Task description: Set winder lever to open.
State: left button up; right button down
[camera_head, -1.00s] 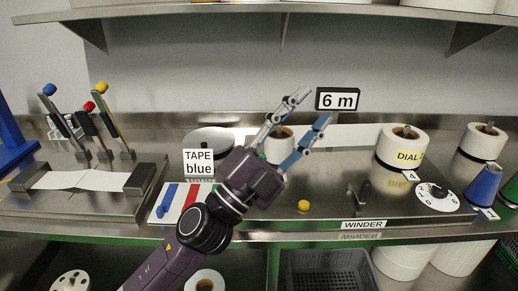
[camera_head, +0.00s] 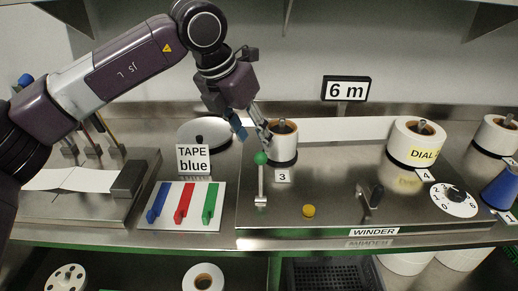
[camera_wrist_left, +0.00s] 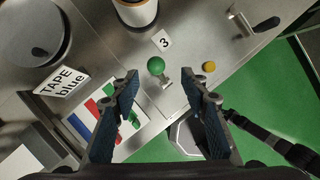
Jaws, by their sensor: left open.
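The winder (camera_head: 330,215) is a steel box with a "WINDER" label on its front. A lever (camera_head: 261,185) with a green ball knob (camera_head: 261,158) stands upright near its left end. My left gripper (camera_head: 253,133) is open and empty, pointing down just above and behind the knob in the head view. In the left wrist view, the green knob (camera_wrist_left: 156,66) shows between and beyond the two fingertips (camera_wrist_left: 163,86), with no visible contact.
Paper rolls (camera_head: 283,141) stand behind the lever, with a "6 m" sign (camera_head: 346,89) above. A yellow button (camera_head: 309,211) and a numbered dial (camera_head: 454,199) are on the winder.

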aim_at(259, 154)
pick_arm(q)
jog(key=x, duration=0.2)
jog(key=p+x, duration=0.1)
jog(key=x, duration=0.4)
jog(key=shift+w+a+f+p, duration=0.2)
jog(key=shift+a+f+p, duration=0.05)
jog(key=shift+p, duration=0.1)
grip_shut()
